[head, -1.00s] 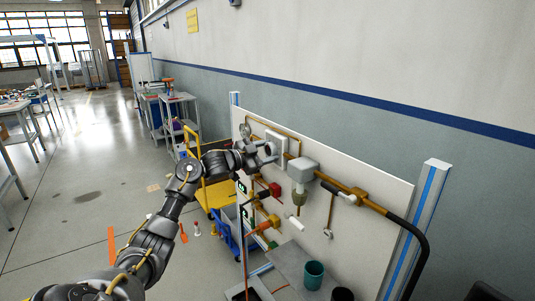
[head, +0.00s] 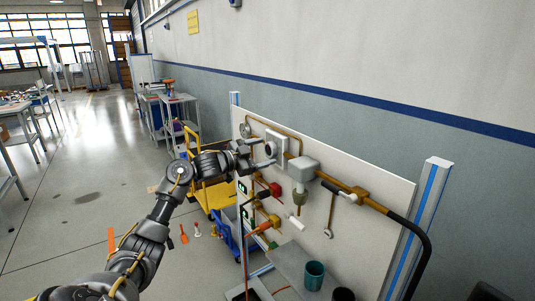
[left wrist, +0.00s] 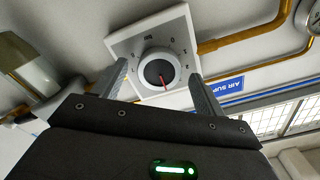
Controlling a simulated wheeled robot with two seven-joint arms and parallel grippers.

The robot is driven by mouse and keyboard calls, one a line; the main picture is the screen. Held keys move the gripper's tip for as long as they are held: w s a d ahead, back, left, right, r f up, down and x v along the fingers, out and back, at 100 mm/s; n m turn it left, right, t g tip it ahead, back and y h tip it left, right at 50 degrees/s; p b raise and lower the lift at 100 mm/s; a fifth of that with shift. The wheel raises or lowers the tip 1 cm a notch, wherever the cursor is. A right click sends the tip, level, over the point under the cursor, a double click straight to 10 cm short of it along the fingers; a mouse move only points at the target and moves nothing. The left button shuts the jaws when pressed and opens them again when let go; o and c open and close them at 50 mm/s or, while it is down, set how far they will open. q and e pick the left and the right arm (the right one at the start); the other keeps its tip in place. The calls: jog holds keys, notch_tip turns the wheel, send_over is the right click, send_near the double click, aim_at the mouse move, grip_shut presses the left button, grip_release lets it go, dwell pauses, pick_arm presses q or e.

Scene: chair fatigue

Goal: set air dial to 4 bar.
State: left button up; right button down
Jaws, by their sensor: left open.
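The air dial (head: 271,149) is a round knob on a square white plate on the upright panel. In the left wrist view the dial (left wrist: 153,62) has a white rim, a dark centre and a red pointer that points down and slightly right. Small marks ring it on the plate; the pointer's reading is too small to tell. My left gripper (head: 263,154) is open at the dial. Its fingers stand on either side of the knob in the left wrist view (left wrist: 158,75); whether they touch it I cannot tell. My right gripper is out of view.
A teal cup (head: 314,274) stands on the grey shelf below. A yellow cart (head: 216,196) is behind my arm. Open floor lies left.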

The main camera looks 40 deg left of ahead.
pick_arm(q)
jog(key=b+v, duration=0.2)
jog(key=v, duration=0.6)
jog(key=shift+s, duration=0.2)
